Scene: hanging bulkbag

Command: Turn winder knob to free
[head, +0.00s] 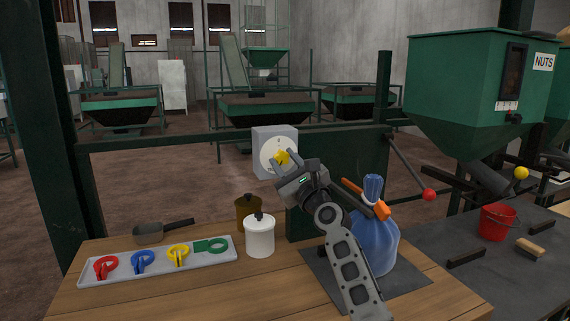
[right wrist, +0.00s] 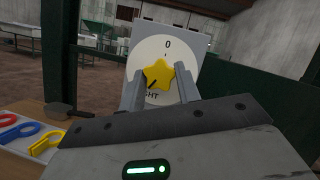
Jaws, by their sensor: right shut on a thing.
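The winder knob (head: 283,157) is a yellow star-shaped knob on a round white dial (head: 268,153), set on a grey box on the green frame behind the table. In the right wrist view the knob (right wrist: 158,75) sits in front of the dial (right wrist: 139,66), which shows a "0" at the top and letters ending in "HT" at the lower left. A dark pointer mark shows at the lower left of the knob. My right gripper (head: 280,160) is shut on the knob, with a finger (right wrist: 184,88) at its right side. My left gripper is not in view.
A grey tray (head: 215,263) holds red, blue, yellow and green clips. A white lidded pot (head: 260,238), a brown pot (head: 246,208) and a scoop (head: 160,231) stand near it. A blue bag (head: 372,245) stands beside my right arm. A red-ended lever (head: 428,194) is at right.

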